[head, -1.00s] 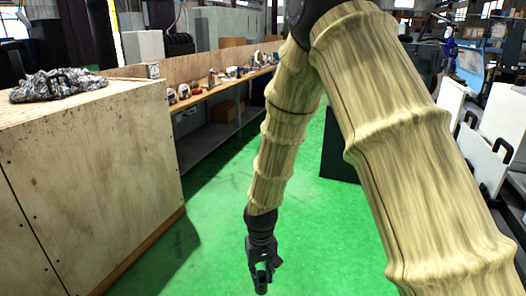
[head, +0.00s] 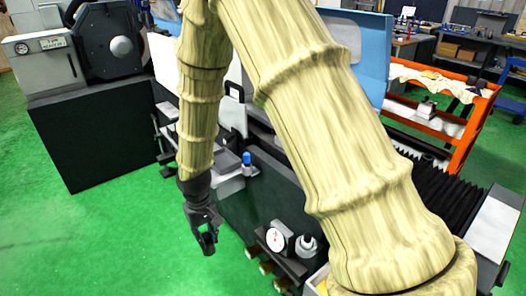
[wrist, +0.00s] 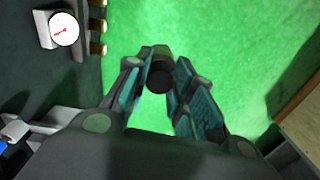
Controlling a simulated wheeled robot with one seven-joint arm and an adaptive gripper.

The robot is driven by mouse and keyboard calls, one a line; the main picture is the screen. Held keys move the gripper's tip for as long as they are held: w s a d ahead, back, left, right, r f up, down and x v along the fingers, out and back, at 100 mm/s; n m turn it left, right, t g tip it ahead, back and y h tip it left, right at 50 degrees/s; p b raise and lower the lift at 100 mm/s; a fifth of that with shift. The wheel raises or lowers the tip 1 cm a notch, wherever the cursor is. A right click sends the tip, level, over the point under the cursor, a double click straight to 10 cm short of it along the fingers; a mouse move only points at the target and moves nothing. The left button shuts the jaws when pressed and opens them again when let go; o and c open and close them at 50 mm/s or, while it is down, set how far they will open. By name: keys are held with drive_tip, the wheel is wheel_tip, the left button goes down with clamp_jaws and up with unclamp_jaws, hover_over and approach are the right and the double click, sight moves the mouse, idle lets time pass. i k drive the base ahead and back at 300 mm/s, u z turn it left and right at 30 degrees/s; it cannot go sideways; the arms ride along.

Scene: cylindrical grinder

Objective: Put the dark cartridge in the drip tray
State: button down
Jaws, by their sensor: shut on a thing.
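The dark cartridge (wrist: 160,76) is a short black cylinder between the fingertips of my gripper (wrist: 157,88) in the wrist view. My gripper is shut on it and holds it in the air over the green floor. In the head view my gripper (head: 206,236) hangs left of the machine front, with the cartridge's dark end (head: 208,247) at its tips. A light grey tray (head: 229,185) sticks out from the machine front, above and right of my gripper; I cannot tell for sure that it is the drip tray. My arm hides part of the machine behind it.
A blue-capped item (head: 247,163) stands by the tray. A round white dial (head: 276,238) sits on a ledge right of my gripper. A dark cabinet (head: 95,135) stands at left, an orange cart (head: 470,125) at right. Green floor is clear at left.

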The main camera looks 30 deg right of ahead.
sight(219, 160)
drive_tip(key=z, duration=0.3)
drive_tip(key=i, duration=1.25)
drive_tip(key=z, duration=0.15)
